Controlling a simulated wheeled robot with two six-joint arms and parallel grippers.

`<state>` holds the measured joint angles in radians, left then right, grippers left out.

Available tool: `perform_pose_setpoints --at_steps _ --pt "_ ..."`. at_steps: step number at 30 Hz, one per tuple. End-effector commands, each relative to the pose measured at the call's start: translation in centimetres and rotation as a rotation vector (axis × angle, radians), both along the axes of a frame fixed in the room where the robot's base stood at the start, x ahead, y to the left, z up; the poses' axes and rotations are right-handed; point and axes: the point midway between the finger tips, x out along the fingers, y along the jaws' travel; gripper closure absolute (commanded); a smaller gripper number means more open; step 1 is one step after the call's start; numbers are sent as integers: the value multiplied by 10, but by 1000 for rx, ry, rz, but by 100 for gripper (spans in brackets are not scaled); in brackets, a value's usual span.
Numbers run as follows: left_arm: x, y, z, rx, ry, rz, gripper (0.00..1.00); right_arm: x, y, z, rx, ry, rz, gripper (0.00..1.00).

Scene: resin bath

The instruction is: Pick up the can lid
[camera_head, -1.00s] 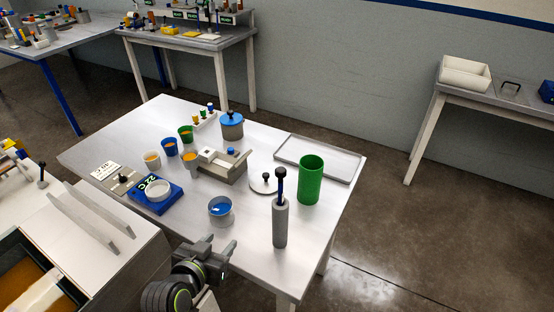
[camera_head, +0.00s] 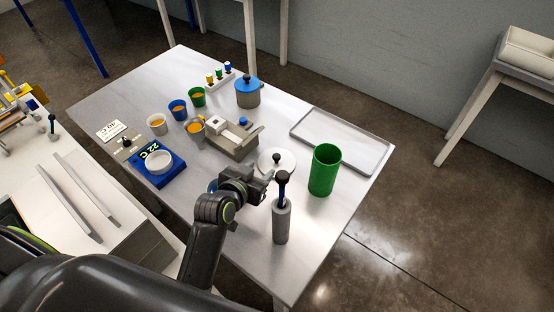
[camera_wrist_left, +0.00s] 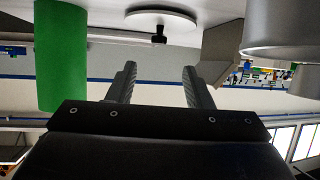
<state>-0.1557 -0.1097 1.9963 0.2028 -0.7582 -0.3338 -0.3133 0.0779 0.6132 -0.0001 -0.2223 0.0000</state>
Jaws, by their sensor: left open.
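The can lid (camera_head: 283,165), a pale round disc with a dark knob, lies flat on the table between the grey block and the green cylinder. In the left wrist view the can lid (camera_wrist_left: 160,15) appears upside down at the top, with its black knob near the centre line. My left gripper (camera_head: 268,181) is just in front of the lid on its near side. In the left wrist view the left gripper (camera_wrist_left: 158,72) is open and empty, its fingers pointing at the knob without reaching it. An open can with blue contents (camera_head: 212,186) is mostly hidden behind my left arm. My right gripper is not in view.
A grey holder (camera_head: 281,222) with a dark-topped tool stands close right of my gripper. The green cylinder (camera_head: 324,170) stands beyond it. A grey block (camera_head: 232,142), several cups and a blue scale (camera_head: 160,173) are left. An empty tray (camera_head: 372,160) lies behind.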

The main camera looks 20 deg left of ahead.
Motion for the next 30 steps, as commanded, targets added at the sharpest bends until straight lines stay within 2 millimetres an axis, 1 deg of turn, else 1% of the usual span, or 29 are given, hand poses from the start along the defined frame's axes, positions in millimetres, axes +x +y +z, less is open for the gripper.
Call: perform_pose_setpoints --at_steps 1,9,13,23,30 --pt "8 -1 -2 2 1 -2 54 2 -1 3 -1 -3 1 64" --pt "42 -6 -19 2 1 -1 54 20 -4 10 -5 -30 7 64" --pt "53 -8 -25 2 0 -1 54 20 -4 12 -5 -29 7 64" --pt "66 -11 -30 1 0 0 54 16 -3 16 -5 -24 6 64" --pt "89 -15 -42 2 1 -1 54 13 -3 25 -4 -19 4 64"
